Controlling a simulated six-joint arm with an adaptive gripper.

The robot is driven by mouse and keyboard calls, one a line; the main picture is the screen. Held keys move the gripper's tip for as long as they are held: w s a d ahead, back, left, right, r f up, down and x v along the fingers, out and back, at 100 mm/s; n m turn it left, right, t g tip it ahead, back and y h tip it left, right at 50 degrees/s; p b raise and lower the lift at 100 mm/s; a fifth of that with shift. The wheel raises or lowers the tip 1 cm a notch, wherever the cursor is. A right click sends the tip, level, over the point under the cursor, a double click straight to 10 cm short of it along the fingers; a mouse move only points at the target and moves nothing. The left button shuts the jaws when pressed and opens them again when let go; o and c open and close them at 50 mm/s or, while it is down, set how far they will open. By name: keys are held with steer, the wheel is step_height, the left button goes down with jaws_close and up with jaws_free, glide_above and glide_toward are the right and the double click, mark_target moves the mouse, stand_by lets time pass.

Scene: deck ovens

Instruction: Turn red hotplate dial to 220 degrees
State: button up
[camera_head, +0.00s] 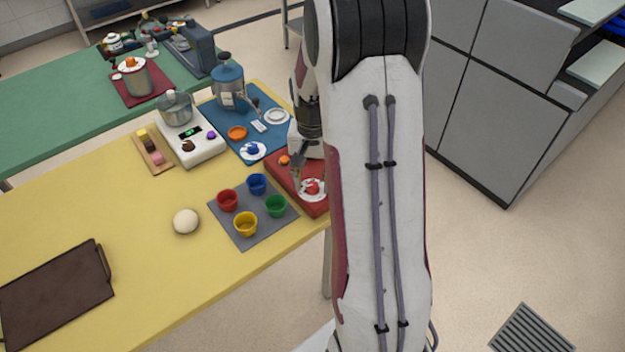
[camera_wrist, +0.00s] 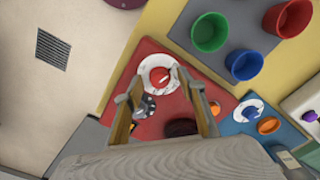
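The red hotplate (camera_head: 318,207) stands at the right edge of the yellow table, partly hidden behind my arm in the head view. Its red dial (camera_head: 312,187) sits on a round white face. In the wrist view the red hotplate (camera_wrist: 181,107) fills the middle, and the red dial (camera_wrist: 160,77) with a light pointer mark lies just beyond my fingertips. My gripper (camera_wrist: 160,88) is open, its two fingers apart with nothing between them. In the head view my gripper (camera_head: 298,183) is over the hotplate, close to the dial. Scale markings are too small to read.
An orange knob (camera_wrist: 215,107) is also on the hotplate. A grey mat (camera_head: 243,236) with several coloured cups lies to the left. A blue mat (camera_head: 215,112) and a white hotplate (camera_head: 205,150) are behind.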

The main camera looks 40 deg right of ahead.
steer(key=c, duration=1.1)
steer(key=shift+c, duration=0.2)
